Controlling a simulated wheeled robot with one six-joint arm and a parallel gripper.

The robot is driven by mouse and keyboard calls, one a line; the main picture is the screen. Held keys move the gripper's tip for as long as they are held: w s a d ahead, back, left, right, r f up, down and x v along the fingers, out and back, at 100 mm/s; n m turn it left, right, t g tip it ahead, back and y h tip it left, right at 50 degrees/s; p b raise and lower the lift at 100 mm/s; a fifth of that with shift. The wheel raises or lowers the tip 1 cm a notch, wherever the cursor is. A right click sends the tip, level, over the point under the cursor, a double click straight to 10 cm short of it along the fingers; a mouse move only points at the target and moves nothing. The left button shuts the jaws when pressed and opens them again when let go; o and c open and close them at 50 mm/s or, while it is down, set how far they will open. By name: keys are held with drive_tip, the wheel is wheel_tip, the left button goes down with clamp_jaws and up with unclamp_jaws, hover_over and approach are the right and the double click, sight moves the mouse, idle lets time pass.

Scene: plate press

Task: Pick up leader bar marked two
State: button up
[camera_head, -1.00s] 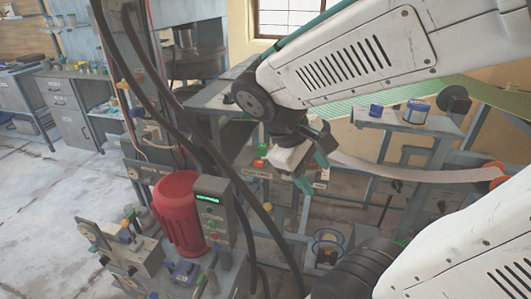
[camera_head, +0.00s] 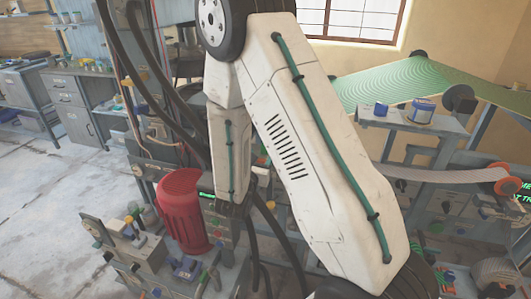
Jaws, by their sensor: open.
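I cannot make out a leader bar marked two in this view; no marking of that kind is readable. My arm rises from the lower right, bends at the top, and its forearm hangs down in front of the machine. My gripper is not visible at the end of the forearm. The arm hides much of the middle of the machine.
A red motor (camera_head: 183,211) stands left of my forearm. A small stand (camera_head: 112,241) with knobs is at lower left. Black hoses hang nearby. Open floor (camera_head: 45,210) lies left.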

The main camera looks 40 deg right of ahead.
sight(265, 147)
drive_tip(key=shift+w+d+f, duration=0.15)
drive_tip(key=shift+w+f, duration=0.1)
drive_tip(key=shift+w, duration=0.05)
drive_tip(key=x, duration=0.7)
drive_tip(key=shift+r, duration=0.3)
drive_tip(key=c, duration=1.1)
drive_tip(key=shift+r, duration=0.1)
drive_tip(key=shift+c, duration=0.2)
